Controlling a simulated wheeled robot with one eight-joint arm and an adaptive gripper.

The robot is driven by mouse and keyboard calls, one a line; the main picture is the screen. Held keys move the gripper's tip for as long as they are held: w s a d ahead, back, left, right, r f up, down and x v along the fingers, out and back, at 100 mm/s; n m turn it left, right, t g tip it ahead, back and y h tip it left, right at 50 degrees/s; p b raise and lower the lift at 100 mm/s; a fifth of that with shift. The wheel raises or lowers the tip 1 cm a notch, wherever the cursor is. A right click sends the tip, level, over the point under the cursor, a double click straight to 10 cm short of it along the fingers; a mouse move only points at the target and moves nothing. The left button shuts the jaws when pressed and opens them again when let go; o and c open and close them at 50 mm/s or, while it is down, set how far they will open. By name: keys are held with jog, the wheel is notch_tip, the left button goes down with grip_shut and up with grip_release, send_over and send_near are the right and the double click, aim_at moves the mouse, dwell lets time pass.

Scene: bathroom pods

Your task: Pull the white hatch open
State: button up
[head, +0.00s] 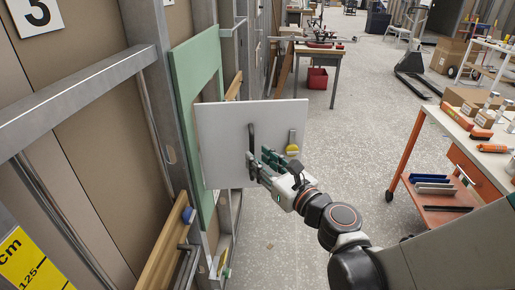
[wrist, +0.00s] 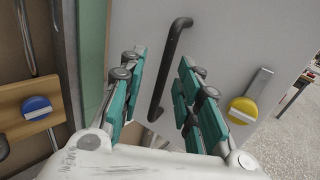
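The white hatch (head: 222,140) stands swung out from the green panel (head: 198,75) on the left wall, at a wide angle to it. A black bar handle (head: 251,137) is on its near face. My gripper (head: 262,163) is at the handle's lower part. In the wrist view the black handle (wrist: 172,62) shows between the two spread teal fingers (wrist: 160,80), with gaps at both sides. The gripper looks open and not clamped on the handle. A yellow knob on a metal strip (wrist: 245,108) is on the hatch to the right of the fingers.
A blue knob (wrist: 36,107) sits on a wooden rail at the left wall. An orange-framed cart (head: 408,150) with boxes and tools stands at the right. A workbench (head: 320,50) with a red bin is farther back. The grey floor (head: 350,120) between is clear.

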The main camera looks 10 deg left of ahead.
jog(key=v, duration=0.7)
jog(key=shift+d, duration=0.15)
jog(key=shift+s, duration=0.1)
jog(key=s+d+f+n+g+h, duration=0.2)
jog(key=s+d+n+h, duration=0.4)
jog(key=d+n, duration=0.5)
jog(key=s+d+f+n+g+h, duration=0.1)
jog(key=s+d+n+g+h, duration=0.3)
jog(key=d+n, duration=0.7)
jog(key=s+n+h, duration=0.2)
jog(key=n, duration=0.3)
jog(key=shift+d+f, duration=0.15)
jog(key=shift+f, duration=0.2)
jog(key=shift+s, duration=0.1)
